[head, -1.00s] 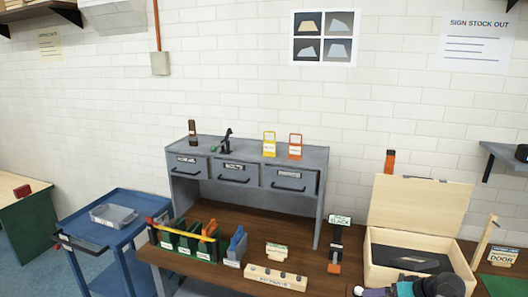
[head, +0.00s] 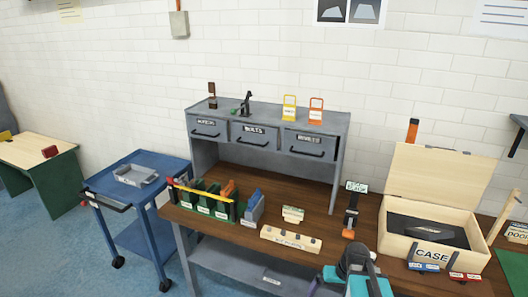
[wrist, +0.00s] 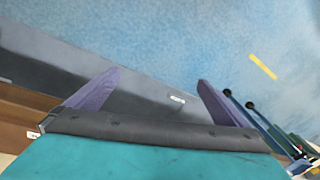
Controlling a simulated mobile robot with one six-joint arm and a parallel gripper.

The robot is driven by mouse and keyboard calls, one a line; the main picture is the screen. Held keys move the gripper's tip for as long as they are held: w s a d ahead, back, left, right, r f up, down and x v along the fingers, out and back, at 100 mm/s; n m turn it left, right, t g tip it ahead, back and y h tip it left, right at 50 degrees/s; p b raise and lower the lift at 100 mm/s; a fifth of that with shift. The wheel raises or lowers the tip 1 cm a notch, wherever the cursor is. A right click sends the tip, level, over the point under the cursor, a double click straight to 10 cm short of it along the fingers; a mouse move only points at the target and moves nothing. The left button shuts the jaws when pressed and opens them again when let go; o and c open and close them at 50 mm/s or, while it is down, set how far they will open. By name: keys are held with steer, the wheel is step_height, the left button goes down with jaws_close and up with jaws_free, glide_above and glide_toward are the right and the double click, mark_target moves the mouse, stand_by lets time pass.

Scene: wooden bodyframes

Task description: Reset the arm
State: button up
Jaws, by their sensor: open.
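My gripper shows in the wrist view (wrist: 160,82) with its two purple fingers spread wide and nothing between them. Below the fingers are a grey surface and blue floor. In the head view part of my arm, dark with teal sections, is at the bottom right, in front of the workbench (head: 330,222) and left of the wooden case. I cannot make out the fingertips there.
The open wooden case (head: 398,248) holds a dark item. A black stand (head: 351,212), a wooden block (head: 290,240) and a divided tote (head: 205,205) stand on the bench. A grey drawer unit (head: 195,155) is behind. A blue cart (head: 135,195) stands left, with floor between.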

steer(key=s+a+f+g+h, duration=0.1)
steer(key=s+a+f+h, duration=0.1)
steer(key=s+a+f, duration=0.3)
steer(key=s+a+f+g+b, duration=0.1)
steer(key=s+f+g+b, duration=0.5)
steer(key=s+f, duration=1.8)
step_height(320, 180, down, 3)
steer(key=b, duration=0.4)
steer(key=shift+a, duration=0.2)
steer(key=shift+r, duration=0.1)
